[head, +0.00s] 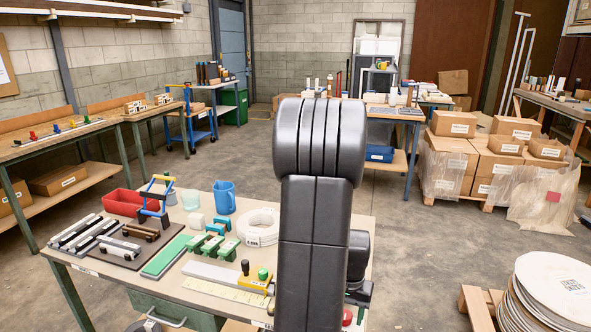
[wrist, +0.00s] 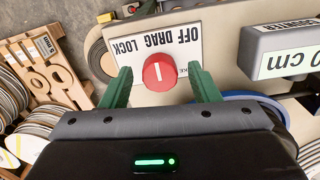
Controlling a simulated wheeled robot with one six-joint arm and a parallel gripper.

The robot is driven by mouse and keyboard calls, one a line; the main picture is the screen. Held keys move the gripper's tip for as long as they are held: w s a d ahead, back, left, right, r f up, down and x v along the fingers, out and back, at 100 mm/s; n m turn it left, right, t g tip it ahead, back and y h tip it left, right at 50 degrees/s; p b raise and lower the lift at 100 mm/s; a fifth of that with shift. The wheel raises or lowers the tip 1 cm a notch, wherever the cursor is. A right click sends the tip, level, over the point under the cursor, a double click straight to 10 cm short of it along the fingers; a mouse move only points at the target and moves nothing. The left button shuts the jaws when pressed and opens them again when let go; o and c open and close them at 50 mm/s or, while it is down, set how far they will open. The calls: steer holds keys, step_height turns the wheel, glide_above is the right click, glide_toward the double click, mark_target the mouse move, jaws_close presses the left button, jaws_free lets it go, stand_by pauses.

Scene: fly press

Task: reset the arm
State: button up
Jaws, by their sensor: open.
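In the wrist view my gripper (wrist: 159,75) is open, with one green finger on each side of a round red knob (wrist: 159,73). Gaps show between the fingers and the knob, and nothing is gripped. The knob has a white mark that stands upright in the picture. Behind it is a white label plate (wrist: 153,38) with upside-down words LOCK, DRAG and OFF; the mark lines up with the middle word. In the head view my black arm rises in the middle and hides my gripper.
A workbench (head: 205,287) holds a red bin (head: 125,203), a blue jug (head: 224,197), green blocks and a white coil (head: 258,228). In the wrist view a grey block marked cm (wrist: 283,52) sits close on the right, and a wooden pallet (wrist: 45,70) lies left. Stacked plates (head: 550,290) stand right.

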steer(key=m, duration=0.4)
steer(key=shift+m+p, duration=0.35)
steer(key=shift+m, duration=0.05)
steer(key=shift+r+m, duration=0.25)
steer(key=shift+m, duration=0.05)
step_height(320, 180, up, 12)
steer(key=shift+r+p, duration=0.2)
steer(key=shift+p, duration=0.2)
steer(key=shift+s+r, duration=0.1)
